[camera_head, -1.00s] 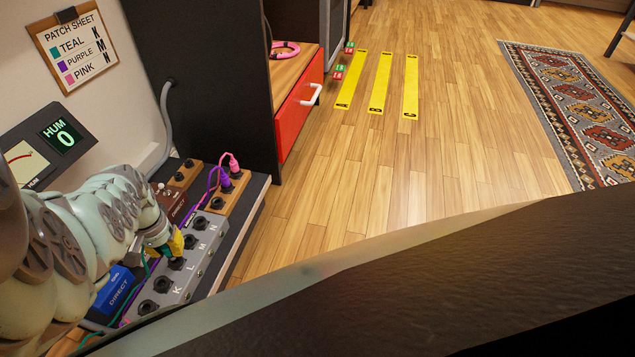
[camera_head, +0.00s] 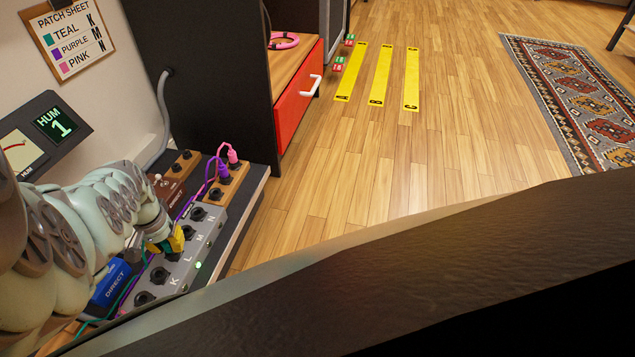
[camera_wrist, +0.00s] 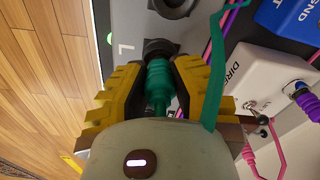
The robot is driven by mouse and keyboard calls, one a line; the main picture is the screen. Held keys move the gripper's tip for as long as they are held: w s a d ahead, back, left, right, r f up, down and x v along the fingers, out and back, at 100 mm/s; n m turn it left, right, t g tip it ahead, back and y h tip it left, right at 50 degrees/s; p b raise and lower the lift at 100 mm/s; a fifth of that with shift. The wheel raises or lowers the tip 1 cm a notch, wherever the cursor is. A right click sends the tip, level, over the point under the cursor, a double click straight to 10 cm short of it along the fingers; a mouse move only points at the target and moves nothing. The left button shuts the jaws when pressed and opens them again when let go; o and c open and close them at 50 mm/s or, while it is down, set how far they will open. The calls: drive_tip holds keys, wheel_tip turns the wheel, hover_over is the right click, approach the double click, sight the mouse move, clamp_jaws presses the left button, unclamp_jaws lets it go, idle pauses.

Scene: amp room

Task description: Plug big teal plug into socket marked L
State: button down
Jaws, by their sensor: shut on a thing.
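My gripper (camera_head: 174,243) is over the grey socket box (camera_head: 205,236) at the lower left of the head view. Its yellow fingers are shut on the ribbed teal plug (camera_wrist: 158,85), seen in the wrist view. The plug's front end meets the dark round socket (camera_wrist: 160,50) beside the letter L (camera_wrist: 127,49). They are in line and touching; how deep the plug sits is hidden. A teal cable (camera_wrist: 214,75) hangs beside the right finger. A green light (camera_head: 198,265) glows on the box near L.
A blue DIRECT box (camera_head: 113,285) stands left of the sockets, close to my arm. Purple (camera_head: 222,172) and pink (camera_head: 233,155) plugs stand in a wooden box behind. The HUM display (camera_head: 55,123) reads 1. A patch sheet (camera_head: 70,42) hangs on the wall.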

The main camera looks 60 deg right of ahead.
drive_tip(key=c, duration=0.9)
unclamp_jaws()
drive_tip(key=shift+o, duration=0.2)
drive_tip(key=shift+r, duration=0.3)
drive_tip(key=shift+s+r, duration=0.15)
drive_tip(key=shift+r, duration=5.55)
drive_tip(key=shift+a, duration=0.1)
